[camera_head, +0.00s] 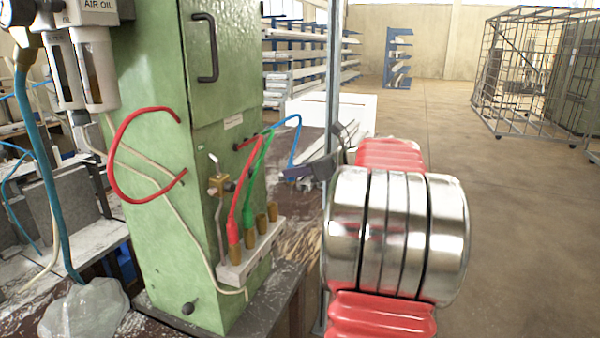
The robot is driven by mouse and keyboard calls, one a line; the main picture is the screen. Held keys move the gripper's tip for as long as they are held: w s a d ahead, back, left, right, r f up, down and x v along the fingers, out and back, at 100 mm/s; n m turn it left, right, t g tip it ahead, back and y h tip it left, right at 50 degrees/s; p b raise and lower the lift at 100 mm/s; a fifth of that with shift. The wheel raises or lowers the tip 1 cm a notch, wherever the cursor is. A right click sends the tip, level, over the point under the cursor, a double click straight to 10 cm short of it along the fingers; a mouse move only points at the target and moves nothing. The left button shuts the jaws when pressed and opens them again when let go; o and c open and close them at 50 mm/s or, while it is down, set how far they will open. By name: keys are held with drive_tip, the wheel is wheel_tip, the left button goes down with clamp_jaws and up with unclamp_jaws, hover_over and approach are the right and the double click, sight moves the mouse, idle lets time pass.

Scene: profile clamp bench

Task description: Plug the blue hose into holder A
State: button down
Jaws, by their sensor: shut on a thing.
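The blue hose (297,130) leaves the green cabinet's side, arches up to the right and bends down to my gripper (298,172). My gripper is shut on the hose's lower end, which is mostly hidden by the jaws. It is held in the air, right of and above the holder block (238,268). The pale block carries a row of brass holders. A red hose (234,212) runs down into the nearest holder and a green hose (254,188) into the one behind it. Two farther brass holders (262,223) (272,211) look empty. I cannot read which one is A.
The green cabinet (160,200) stands left of the block. A red hose loop (112,165) hangs on the cabinet's left. My arm covers the right foreground. A grey post (334,60) rises behind my gripper.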

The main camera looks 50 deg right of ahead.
drive_tip(key=w+a, duration=0.3)
drive_tip(key=w, duration=0.5)
drive_tip(key=shift+w+a, duration=0.15)
drive_tip(key=shift+w, duration=0.1)
idle(1.6)
